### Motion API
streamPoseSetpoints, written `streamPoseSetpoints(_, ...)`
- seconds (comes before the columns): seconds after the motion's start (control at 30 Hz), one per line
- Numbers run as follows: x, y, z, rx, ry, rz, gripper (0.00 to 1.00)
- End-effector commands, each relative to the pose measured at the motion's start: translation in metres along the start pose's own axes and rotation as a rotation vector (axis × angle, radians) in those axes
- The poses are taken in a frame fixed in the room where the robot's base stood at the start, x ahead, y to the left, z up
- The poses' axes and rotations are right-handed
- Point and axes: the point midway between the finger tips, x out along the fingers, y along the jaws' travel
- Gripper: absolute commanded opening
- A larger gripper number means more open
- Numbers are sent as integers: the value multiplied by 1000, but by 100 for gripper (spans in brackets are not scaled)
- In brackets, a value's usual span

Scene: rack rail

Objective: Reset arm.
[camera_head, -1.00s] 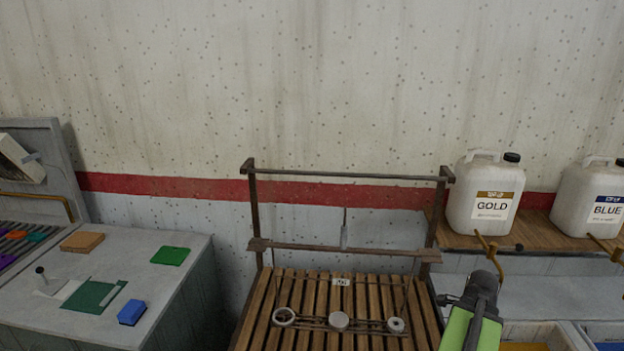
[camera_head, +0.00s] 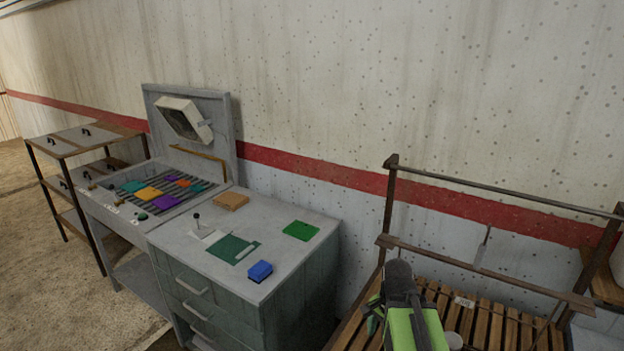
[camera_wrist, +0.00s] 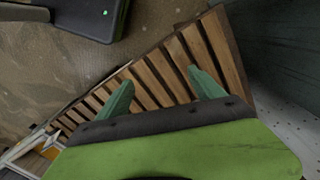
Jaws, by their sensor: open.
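My arm's green and black end shows at the bottom of the head view, in front of the slatted wooden rack (camera_head: 500,325). In the wrist view my gripper (camera_wrist: 160,88) has its two green fingers apart with nothing between them. Below the fingers are the wooden slats (camera_wrist: 150,80) and, farther left, the floor. The metal rack frame with its upper rail (camera_head: 500,188) and lower rail (camera_head: 480,272) stands behind my arm in the head view.
A grey cabinet (camera_head: 300,285) left of the rack carries a blue block (camera_head: 260,271), a green piece (camera_head: 300,230) and a brown block (camera_head: 231,201). A slotted bench (camera_head: 120,215) with coloured pieces and a shelf unit (camera_head: 55,150) stand farther left. Open floor (camera_head: 35,260) lies in front.

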Motion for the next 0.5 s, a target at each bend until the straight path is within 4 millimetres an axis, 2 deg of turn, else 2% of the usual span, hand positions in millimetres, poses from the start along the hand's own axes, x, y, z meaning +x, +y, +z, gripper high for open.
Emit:
streamPoseSetpoints(0.03, 0, -17, 21, -117, 0, 0, 77)
streamPoseSetpoints(0.1, 0, -36, 48, -303, 0, 0, 77)
streamPoseSetpoints(0.17, 0, -46, 63, -461, 0, 0, 77)
streamPoseSetpoints(0.3, 0, -45, 63, -717, 0, 0, 77)
streamPoseSetpoints(0.5, 0, -46, 64, -957, 0, 0, 77)
